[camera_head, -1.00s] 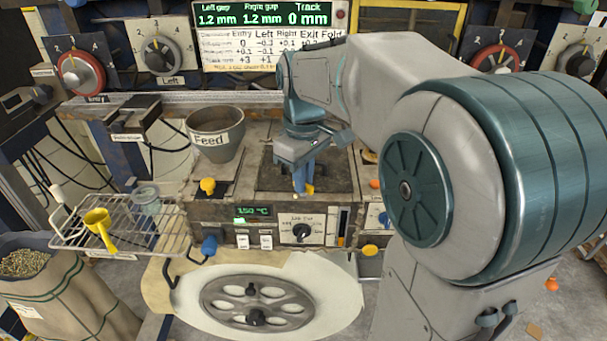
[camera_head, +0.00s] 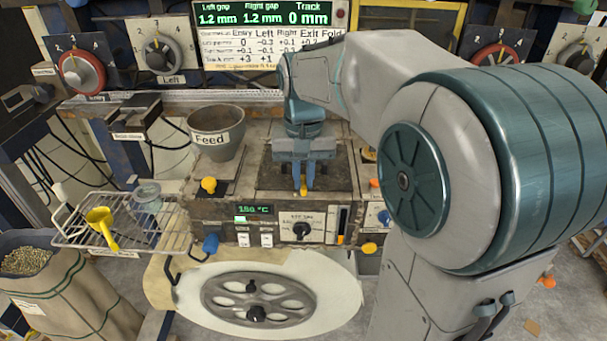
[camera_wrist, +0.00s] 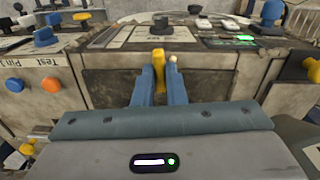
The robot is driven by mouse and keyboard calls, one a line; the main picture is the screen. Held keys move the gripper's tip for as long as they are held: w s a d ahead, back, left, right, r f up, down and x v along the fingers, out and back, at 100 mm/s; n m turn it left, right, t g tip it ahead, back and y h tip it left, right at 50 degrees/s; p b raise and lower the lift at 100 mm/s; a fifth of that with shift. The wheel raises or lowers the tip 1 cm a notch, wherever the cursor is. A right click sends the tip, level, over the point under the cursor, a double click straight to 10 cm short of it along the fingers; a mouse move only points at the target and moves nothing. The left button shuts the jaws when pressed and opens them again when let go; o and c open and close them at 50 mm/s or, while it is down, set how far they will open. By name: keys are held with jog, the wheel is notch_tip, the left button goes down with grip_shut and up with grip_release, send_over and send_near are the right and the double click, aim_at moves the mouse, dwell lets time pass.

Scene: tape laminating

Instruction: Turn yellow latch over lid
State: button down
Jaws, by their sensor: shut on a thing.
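The yellow latch (camera_wrist: 158,62) stands between the two blue fingers of my gripper (camera_wrist: 159,85) in the wrist view, at the front edge of the machine's top. In the head view my gripper (camera_head: 303,188) points down at the front of the dark lid (camera_head: 335,172), with a bit of yellow latch (camera_head: 303,190) between the fingertips. The gripper is shut on the latch. The gripper body and wrist hide part of the lid in the head view.
A grey Feed cup (camera_head: 215,145) and a yellow knob (camera_head: 209,185) stand left of the lid. A wire rack (camera_head: 75,236) with a yellow scoop (camera_head: 101,222) is farther left. A reel (camera_head: 262,300) lies below the machine's front panel.

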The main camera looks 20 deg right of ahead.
aim_at(304, 182)
jog(key=shift+r+m, duration=0.1)
jog(key=shift+m, duration=0.5)
jog(key=c, duration=1.5)
grip_release()
notch_tip(304, 182, up, 14)
jog(key=shift+f, duration=0.15)
jog(key=s+f+n+t, duration=0.1)
jog(key=s+f, duration=0.4)
jog(key=f, duration=0.1)
jog(key=s+f+n+t, duration=0.1)
jog(key=s+f, duration=0.3)
jog(key=f, duration=0.2)
jog(key=s+f+n+t, duration=0.1)
jog(key=s+f, duration=0.4)
jog(key=f, duration=0.1)
jog(key=shift+s+f+n, duration=0.15)
jog(key=shift+s+n, duration=0.15)
jog(key=shift+n, duration=0.1)
